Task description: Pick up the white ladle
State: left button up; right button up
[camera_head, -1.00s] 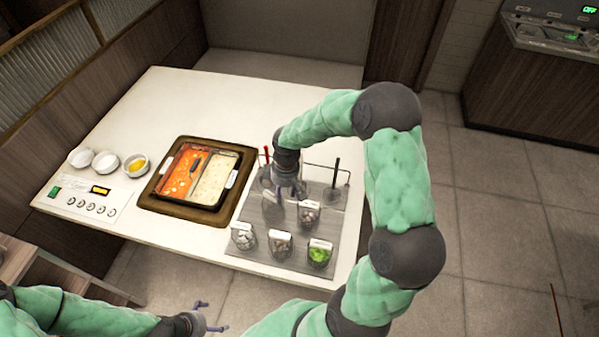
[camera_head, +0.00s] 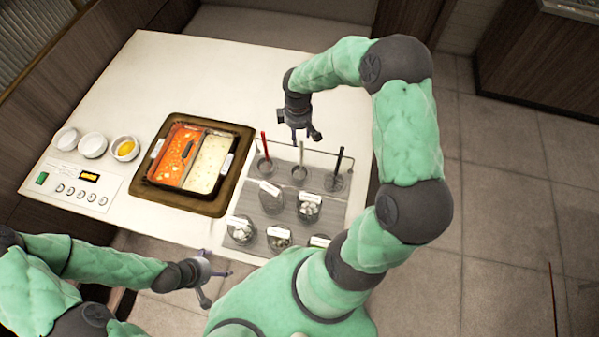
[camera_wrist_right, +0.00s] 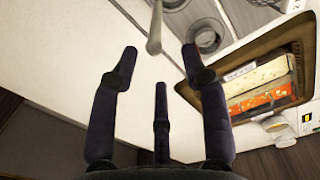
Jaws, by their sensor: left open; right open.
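The white ladle (camera_head: 302,154) stands upright in the middle well of the back row, between a red-handled ladle (camera_head: 265,147) and a black-handled ladle (camera_head: 339,160). My right gripper (camera_head: 304,136) is open, pointing down just above and behind the white ladle's handle in the head view. In the right wrist view the pale handle (camera_wrist_right: 155,28) lies just past the open fingertips (camera_wrist_right: 159,58), between them in the picture and not gripped. My left gripper (camera_head: 212,281) is open and empty beside the counter's front edge.
Several labelled jars, such as one with white pieces (camera_head: 309,207), stand in front of the ladles. A thin wire rail (camera_head: 325,150) runs along the back. A two-part soup pot (camera_head: 187,160) and small bowls (camera_head: 125,149) are to the left. The rear counter (camera_head: 200,70) is clear.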

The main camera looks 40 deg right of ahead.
aim_at(302, 140)
jog(key=shift+s+d+f, duration=0.1)
jog(key=shift+f, duration=0.8)
jog(key=shift+s+d+f, duration=0.15)
jog(key=shift+f, duration=0.75)
jog(key=shift+s+d+f, duration=0.1)
jog(key=shift+f, duration=0.8)
jog(key=shift+c, duration=0.3)
grip_shut()
